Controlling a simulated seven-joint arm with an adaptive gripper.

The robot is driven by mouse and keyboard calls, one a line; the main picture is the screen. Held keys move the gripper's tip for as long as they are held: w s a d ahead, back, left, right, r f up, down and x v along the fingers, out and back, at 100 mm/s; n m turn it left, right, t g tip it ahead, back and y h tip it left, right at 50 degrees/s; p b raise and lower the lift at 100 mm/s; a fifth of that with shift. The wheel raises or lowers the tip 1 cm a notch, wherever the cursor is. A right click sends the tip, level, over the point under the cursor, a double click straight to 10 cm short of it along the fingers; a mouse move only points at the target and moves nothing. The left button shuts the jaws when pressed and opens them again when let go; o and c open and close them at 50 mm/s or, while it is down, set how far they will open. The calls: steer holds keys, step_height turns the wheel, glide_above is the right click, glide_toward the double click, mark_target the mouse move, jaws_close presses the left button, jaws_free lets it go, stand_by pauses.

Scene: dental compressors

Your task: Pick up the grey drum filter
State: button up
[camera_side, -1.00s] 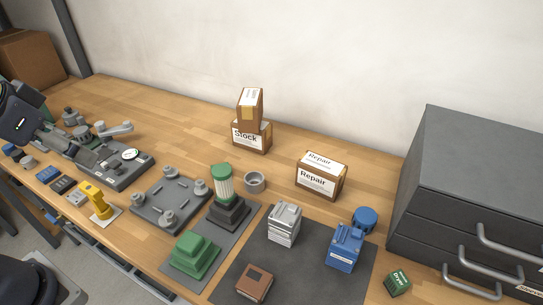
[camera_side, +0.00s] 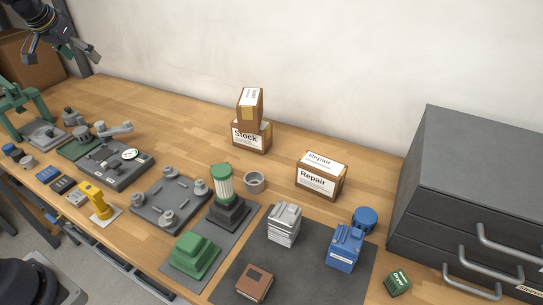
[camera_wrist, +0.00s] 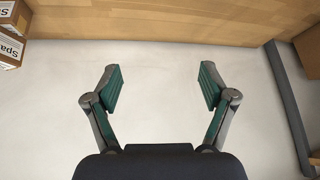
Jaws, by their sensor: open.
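Several grey round parts are in the side view, and I cannot tell for sure which is the grey drum filter. A hollow grey drum-shaped part (camera_side: 254,182) stands on the bare wood behind the green-capped white filter (camera_side: 222,185). Smaller grey round parts (camera_side: 70,116) are at the left end of the bench. My gripper (camera_side: 62,58) is high at the upper left, well above the bench and far from the hollow drum. In the wrist view my gripper (camera_wrist: 160,82) is open and empty, with pale wall between its fingers. No drum shows there.
A green frame (camera_side: 22,105) stands at the left end. Grey fixture boards (camera_side: 170,203), a yellow part (camera_side: 97,200) and a dark mat (camera_side: 310,285) with blue and silver units fill the front.

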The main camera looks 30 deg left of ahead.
steer(key=s+a+f+n, duration=0.2)
steer(key=a+f, duration=0.4)
steer(key=a, duration=0.1)
steer(key=n+g, duration=0.1)
steer(key=g, duration=0.1)
glide_toward(80, 130)
steer(key=x, duration=0.5)
steer(key=shift+s, duration=0.25)
steer(key=x, duration=0.6)
steer(key=shift+w+d, duration=0.1)
steer(key=shift+w, duration=0.05)
steer(key=c, duration=1.1)
steer(key=shift+r, duration=0.15)
